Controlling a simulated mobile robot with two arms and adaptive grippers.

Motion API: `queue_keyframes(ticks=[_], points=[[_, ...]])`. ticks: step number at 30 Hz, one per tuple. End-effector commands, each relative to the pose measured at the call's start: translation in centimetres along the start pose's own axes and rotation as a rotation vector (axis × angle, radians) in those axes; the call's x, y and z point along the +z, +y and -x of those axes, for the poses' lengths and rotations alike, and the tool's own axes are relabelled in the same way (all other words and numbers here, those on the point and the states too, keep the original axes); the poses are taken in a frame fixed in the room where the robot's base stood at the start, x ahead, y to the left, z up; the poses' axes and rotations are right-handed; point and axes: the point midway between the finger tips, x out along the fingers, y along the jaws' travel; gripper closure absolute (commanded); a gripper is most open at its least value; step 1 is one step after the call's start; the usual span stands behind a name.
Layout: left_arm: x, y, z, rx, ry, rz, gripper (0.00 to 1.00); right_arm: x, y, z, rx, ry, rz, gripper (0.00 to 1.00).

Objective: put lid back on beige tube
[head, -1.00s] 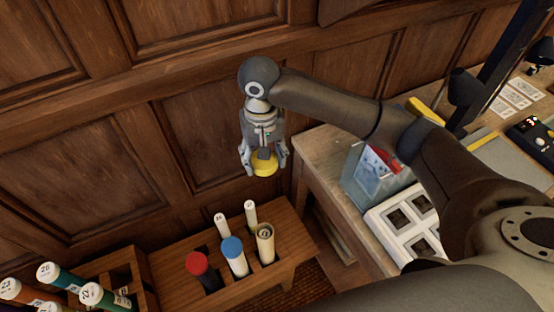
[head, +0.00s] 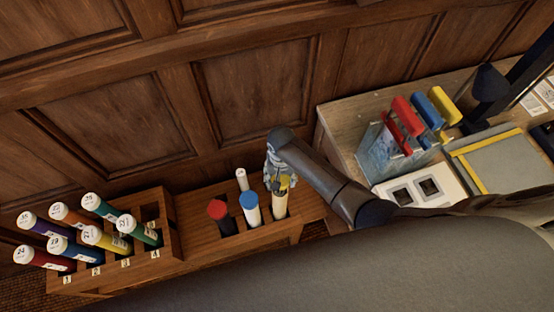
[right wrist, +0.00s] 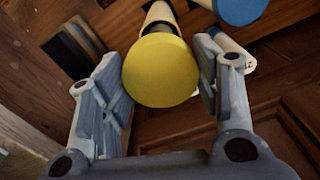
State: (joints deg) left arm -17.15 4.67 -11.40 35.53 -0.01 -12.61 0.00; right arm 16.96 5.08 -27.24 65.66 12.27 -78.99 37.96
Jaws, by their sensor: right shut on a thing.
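My right gripper (head: 279,182) is shut on the yellow lid and points down over the rack's right end. The round yellow lid (right wrist: 160,70) shows between the two fingers in the right wrist view. The beige tube (head: 280,206) stands in the rack right below the gripper. Its upper part (right wrist: 159,14) shows behind the lid, with a dark band close to the lid. The lid lines up roughly with the tube's top; I cannot tell whether it is seated. The gripper covers the tube's mouth in the head view. My left gripper is out of view.
In the same wooden rack (head: 190,215) stand a blue-capped tube (head: 250,208), a red-capped tube (head: 220,216) and a slim white tube (head: 241,179). A numbered rack (head: 158,268) with several colored tubes is at left. A desk (head: 345,122) with a clear bin stands at right.

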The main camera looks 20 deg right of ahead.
Motion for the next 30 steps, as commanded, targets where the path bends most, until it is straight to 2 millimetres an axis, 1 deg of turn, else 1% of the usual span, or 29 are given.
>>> queue_keyframes(ticks=[8, 20, 25, 30], points=[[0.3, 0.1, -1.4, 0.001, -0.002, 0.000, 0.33, 0.0, 0.0, -1.4, -0.001, 0.001, 0.001, 0.52], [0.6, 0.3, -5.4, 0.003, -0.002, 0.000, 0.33, 0.0, 0.0, -4.7, -0.001, 0.002, 0.002, 0.52], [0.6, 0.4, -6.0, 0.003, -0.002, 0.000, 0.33, 0.0, 0.0, -5.9, -0.001, 0.001, 0.000, 0.52], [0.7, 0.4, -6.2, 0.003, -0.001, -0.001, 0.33, 0.0, 0.0, -6.4, -0.001, 0.001, 0.000, 0.52]])
